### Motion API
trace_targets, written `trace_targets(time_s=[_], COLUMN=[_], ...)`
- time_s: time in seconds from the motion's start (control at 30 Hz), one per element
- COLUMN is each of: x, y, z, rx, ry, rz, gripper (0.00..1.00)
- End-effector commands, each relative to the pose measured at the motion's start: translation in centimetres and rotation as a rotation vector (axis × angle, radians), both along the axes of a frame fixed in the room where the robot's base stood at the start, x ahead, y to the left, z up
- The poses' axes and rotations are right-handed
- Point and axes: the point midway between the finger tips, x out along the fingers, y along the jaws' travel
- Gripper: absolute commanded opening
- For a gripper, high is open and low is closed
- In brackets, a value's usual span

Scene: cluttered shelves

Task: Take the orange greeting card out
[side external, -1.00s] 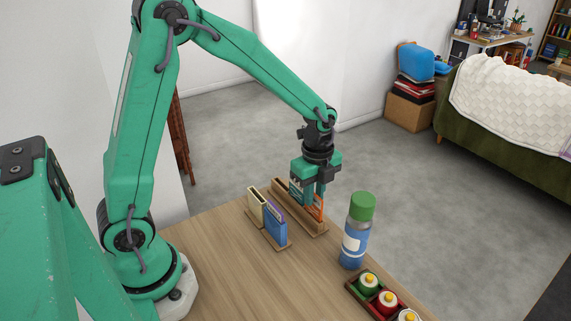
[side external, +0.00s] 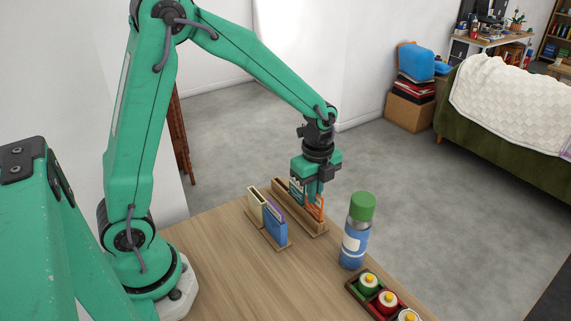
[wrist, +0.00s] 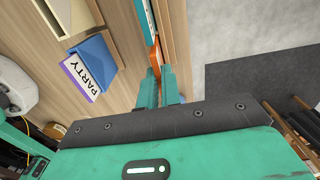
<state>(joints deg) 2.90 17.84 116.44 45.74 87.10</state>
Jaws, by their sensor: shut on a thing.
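The orange greeting card (side external: 318,207) stands in a wooden card rack (side external: 313,229) near the table's far edge. My gripper (side external: 314,197) points down over the rack and is shut on the card. In the wrist view the card (wrist: 155,57) shows as a thin orange edge between the two fingers (wrist: 159,84). The fingers hide part of it. A teal card with pale markings (side external: 296,190) stands beside it in the same rack, to the left.
A second rack nearer the arm holds a cream card (side external: 255,203) and a blue card (side external: 276,227). A blue bottle with a green cap (side external: 355,235) stands to the right. The table's left front is clear.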

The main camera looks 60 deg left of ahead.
Motion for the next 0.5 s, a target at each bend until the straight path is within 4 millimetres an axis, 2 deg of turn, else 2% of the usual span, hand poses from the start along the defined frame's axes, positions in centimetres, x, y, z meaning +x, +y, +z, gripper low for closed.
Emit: trace_targets(time_s=[0.5], x=[0.1], y=[0.0], z=[1.5], rx=[0.0], ry=[-0.002], rz=[0.0], gripper=[0.0])
